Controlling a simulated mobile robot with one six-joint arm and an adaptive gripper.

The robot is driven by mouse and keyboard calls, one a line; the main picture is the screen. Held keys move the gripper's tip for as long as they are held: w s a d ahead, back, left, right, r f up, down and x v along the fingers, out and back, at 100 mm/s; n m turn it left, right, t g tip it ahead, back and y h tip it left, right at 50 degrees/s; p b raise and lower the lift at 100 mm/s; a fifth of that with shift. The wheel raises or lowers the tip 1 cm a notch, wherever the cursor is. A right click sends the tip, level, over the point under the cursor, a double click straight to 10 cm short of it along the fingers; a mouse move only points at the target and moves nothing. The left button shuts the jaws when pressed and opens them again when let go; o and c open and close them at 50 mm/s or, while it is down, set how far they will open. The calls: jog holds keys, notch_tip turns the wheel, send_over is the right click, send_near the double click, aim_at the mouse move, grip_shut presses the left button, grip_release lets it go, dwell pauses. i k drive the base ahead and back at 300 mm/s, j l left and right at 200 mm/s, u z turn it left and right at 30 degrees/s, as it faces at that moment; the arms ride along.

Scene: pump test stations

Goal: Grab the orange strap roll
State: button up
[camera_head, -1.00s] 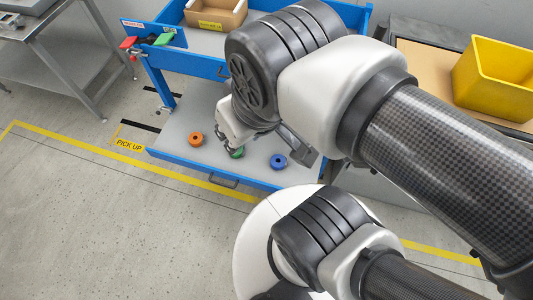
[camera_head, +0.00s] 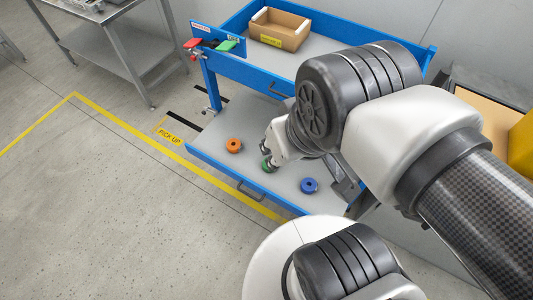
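The orange strap roll (camera_head: 233,145) lies on the lower grey shelf of the blue cart, on the left of the three rolls there. My gripper (camera_head: 268,160) is over the shelf to the right of the orange roll, apart from it. It is at the green roll (camera_head: 266,165), which it partly covers. Whether the fingers touch the green roll, or are open or shut, I cannot tell at this size.
A blue roll (camera_head: 309,185) lies further right on the lower shelf (camera_head: 225,168). The cart's upper tray (camera_head: 258,70) holds a cardboard box (camera_head: 279,29) above. A steel table (camera_head: 110,15) stands at the upper left. The floor at left is clear.

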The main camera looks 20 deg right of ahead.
aim_at(238, 148)
jog(key=i+u, duration=0.35)
jog(key=i+l+u, duration=0.1)
jog(key=u, duration=0.25)
jog(key=i+l+u, duration=0.2)
jog(key=i+u, duration=0.15)
